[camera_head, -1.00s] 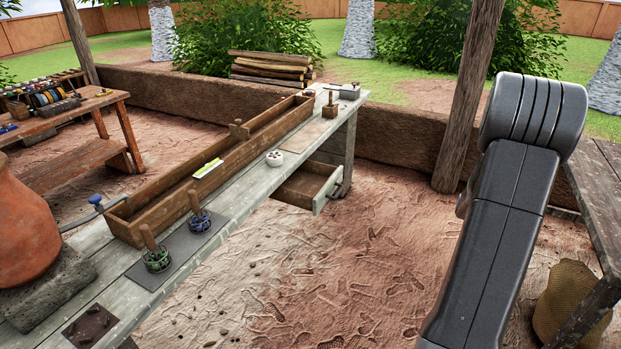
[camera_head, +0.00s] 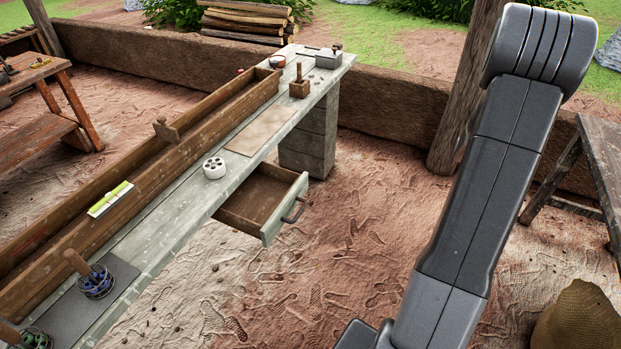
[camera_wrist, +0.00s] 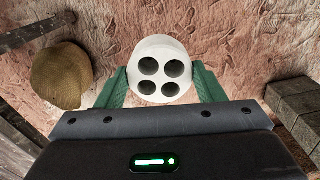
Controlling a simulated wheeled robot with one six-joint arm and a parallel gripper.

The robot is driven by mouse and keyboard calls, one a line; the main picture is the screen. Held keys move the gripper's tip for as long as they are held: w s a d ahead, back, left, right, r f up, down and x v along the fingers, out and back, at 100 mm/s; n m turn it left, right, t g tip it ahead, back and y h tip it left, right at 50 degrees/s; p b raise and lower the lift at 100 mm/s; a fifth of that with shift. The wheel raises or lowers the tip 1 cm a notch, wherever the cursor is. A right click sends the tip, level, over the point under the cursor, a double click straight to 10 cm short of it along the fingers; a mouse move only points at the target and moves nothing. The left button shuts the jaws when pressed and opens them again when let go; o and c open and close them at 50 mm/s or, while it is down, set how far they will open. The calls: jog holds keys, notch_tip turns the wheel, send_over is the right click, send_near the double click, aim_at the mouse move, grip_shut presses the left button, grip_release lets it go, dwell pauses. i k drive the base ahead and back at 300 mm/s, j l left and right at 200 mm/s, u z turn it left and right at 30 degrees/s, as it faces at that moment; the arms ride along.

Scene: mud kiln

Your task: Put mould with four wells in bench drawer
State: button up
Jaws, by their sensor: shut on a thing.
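The mould with four wells (camera_wrist: 160,50) is a white round block with dark round holes, seen from above in the wrist view. My gripper (camera_wrist: 161,85) is shut on it, with a green finger on either side, above the earthen floor. The head view shows part of my arm, but not the gripper or the held mould. The bench drawer (camera_head: 281,216) stands pulled out from under the grey bench (camera_head: 165,216) in the head view. The visible part of its inside looks empty.
Another white round block with holes (camera_head: 214,168) sits on the bench above the drawer. A long wooden trough (camera_head: 120,190) runs along the bench. A woven sack (camera_head: 578,318) and a dark table (camera_head: 600,150) stand at right. Floor before the drawer is clear.

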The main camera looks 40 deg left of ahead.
aim_at(264, 204)
jog(key=i+l+u, duration=0.1)
jog(key=i+u, duration=0.15)
jog(key=i, duration=0.3)
jog(key=i+l+u, duration=0.25)
jog(key=i, duration=0.3)
jog(key=u, duration=1.65)
